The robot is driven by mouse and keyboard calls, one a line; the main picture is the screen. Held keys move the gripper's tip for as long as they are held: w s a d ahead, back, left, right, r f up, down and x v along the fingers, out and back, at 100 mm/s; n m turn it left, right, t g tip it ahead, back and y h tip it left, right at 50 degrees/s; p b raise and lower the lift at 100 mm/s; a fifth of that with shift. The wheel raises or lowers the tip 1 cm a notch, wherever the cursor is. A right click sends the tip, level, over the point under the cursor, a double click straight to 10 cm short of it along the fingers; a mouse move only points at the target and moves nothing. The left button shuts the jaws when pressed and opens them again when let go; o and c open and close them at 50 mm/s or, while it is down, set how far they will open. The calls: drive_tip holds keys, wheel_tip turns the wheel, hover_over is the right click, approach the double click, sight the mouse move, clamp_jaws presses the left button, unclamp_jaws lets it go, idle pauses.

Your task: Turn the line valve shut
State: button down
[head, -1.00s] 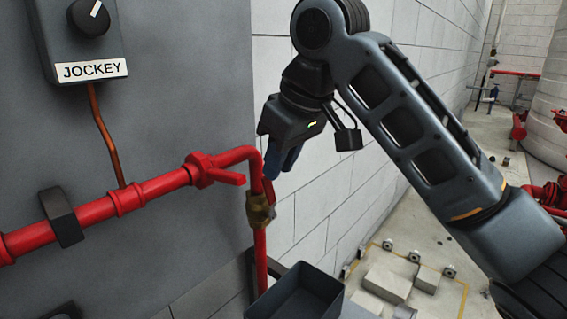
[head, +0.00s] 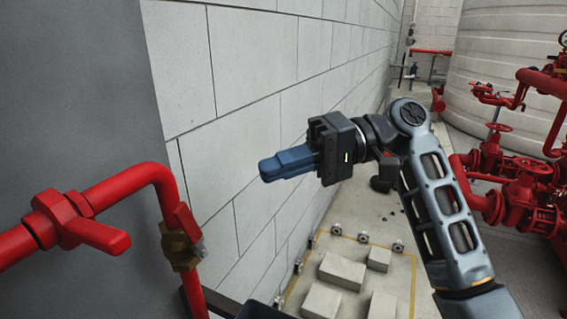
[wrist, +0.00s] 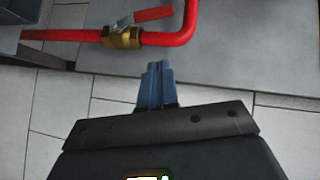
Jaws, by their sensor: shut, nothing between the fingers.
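A red valve with a red lever handle (head: 97,236) sits on the red horizontal pipe; its lever points down and right, off the pipe's line. A brass valve (head: 180,246) with a red lever (head: 186,222) sits on the vertical pipe below the elbow; that lever lies roughly along its pipe. The brass valve (wrist: 122,38) and its lever (wrist: 153,14) also show in the wrist view. I cannot tell which is the line valve. My gripper (head: 268,168) is shut and empty, right of the brass valve and apart from it. Its blue fingers (wrist: 158,66) point toward the pipe.
A grey cabinet (head: 90,100) stands behind the pipe, and a white block wall (head: 260,70) behind my gripper. A dark open box (head: 262,311) is below. Pale blocks (head: 342,271) lie on the floor, with red pump pipework (head: 520,190) at right.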

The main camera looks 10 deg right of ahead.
sight(193, 233)
drive_tip(key=s+a+f, duration=0.2)
drive_tip(key=s+a, duration=0.1)
drive_tip(key=a, duration=0.5)
drive_tip(key=shift+s+a+f+p, duration=0.15)
drive_tip(key=shift+s+a+p, duration=0.1)
drive_tip(key=shift+s+p, duration=0.15)
drive_tip(key=shift+s+a+h, duration=0.1)
drive_tip(key=shift+s+h, duration=0.1)
drive_tip(key=shift+h, duration=0.1)
